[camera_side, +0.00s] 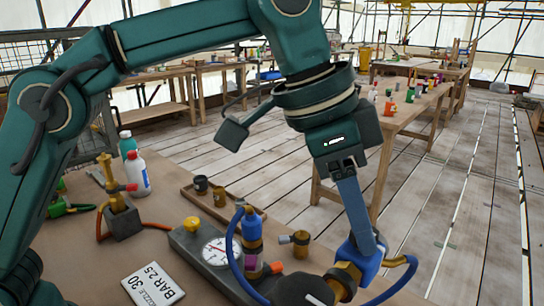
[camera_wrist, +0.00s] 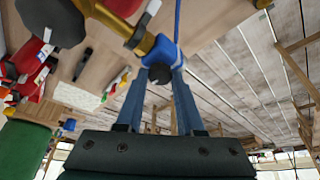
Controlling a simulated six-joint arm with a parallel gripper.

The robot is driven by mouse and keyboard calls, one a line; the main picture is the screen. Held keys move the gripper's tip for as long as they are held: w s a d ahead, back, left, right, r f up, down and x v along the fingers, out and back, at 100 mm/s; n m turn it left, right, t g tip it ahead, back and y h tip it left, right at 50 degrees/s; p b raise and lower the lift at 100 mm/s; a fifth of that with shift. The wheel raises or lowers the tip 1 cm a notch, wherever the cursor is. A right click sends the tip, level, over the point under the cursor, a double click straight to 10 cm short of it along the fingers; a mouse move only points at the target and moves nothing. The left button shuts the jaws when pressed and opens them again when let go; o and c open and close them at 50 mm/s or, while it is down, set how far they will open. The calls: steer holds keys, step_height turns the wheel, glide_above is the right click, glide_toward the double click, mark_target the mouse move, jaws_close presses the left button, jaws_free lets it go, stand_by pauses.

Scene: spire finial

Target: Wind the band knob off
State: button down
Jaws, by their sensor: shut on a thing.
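My gripper (camera_side: 362,246) points down at the right front of the bench, its blue fingers closed around a blue knob-like part at the end of a brass fitting (camera_side: 345,279). In the wrist view the blue part (camera_wrist: 161,50) sits at the tips of my gripper (camera_wrist: 160,66), with a dark piece between the fingers. The brass fitting (camera_wrist: 139,40) runs up and left from it. A black rounded body (camera_side: 300,291) adjoins the brass in the side view. A blue hose (camera_side: 402,270) loops beside the fingers. The fingers hide much of the knob, and I cannot make out its band.
A grey gauge block (camera_side: 190,242) and a blue-topped canister (camera_side: 251,226) stand left of my gripper. A small brass fitting (camera_side: 300,244) lies behind. A white card (camera_side: 153,284), a wooden tray (camera_side: 187,192) and a white bottle (camera_side: 138,176) are farther left. Open floor lies right.

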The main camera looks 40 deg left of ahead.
steer(key=m+g, duration=0.1)
steer(key=m, duration=0.1)
steer(key=m+h, duration=0.1)
steer(key=m, duration=0.2)
steer(key=shift+w+g, duration=0.2)
steer(key=shift+g, duration=0.2)
steer(key=shift+m, duration=0.6)
steer(key=c, duration=0.5)
jaws_free()
steer(key=shift+a+n, duration=0.1)
steer(key=shift+n, duration=0.2)
